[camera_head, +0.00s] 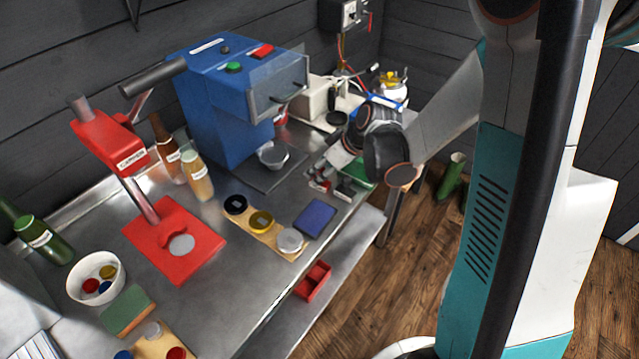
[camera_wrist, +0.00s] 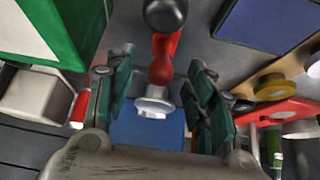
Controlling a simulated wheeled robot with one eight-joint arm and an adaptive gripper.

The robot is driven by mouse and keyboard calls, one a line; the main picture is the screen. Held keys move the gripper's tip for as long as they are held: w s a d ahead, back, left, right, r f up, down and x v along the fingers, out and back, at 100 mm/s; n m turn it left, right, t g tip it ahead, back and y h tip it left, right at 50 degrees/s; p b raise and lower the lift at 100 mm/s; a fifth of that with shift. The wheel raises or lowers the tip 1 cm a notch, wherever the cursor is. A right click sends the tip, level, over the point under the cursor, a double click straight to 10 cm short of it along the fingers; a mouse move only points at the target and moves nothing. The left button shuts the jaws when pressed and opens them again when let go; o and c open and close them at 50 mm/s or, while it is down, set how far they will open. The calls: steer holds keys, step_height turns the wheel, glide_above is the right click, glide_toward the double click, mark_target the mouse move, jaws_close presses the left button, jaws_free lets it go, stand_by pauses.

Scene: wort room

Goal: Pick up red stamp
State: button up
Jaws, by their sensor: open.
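In the wrist view, a stamp with a round red knob (camera_wrist: 160,70) and a pale metal base shows between the two fingers of my gripper (camera_wrist: 161,84). The gripper is open, with a finger on either side and gaps to the red knob. A black ball-shaped knob (camera_wrist: 165,14) shows just beyond it, with red below. In the head view, small red and dark items (camera_head: 319,182) sit on the metal counter's right edge, beside my gripper (camera_head: 343,174). The arm and gripper partly hide that spot, so I cannot tell the stamps apart there.
A blue pad (camera_head: 315,218) and a wooden strip with discs (camera_head: 262,222) lie nearby. A green-and-white block (camera_wrist: 62,28) is close to the left finger. A blue machine (camera_head: 215,110) and red press (camera_head: 172,240) stand on the counter (camera_head: 225,295).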

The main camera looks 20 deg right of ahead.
mark_target(313, 178)
steer(key=shift+b+x, duration=1)
steer(key=shift+x, duration=1.7)
steer(key=shift+a+r, duration=0.1)
steer(key=shift+c, duration=0.5)
steer(key=c, duration=1.1)
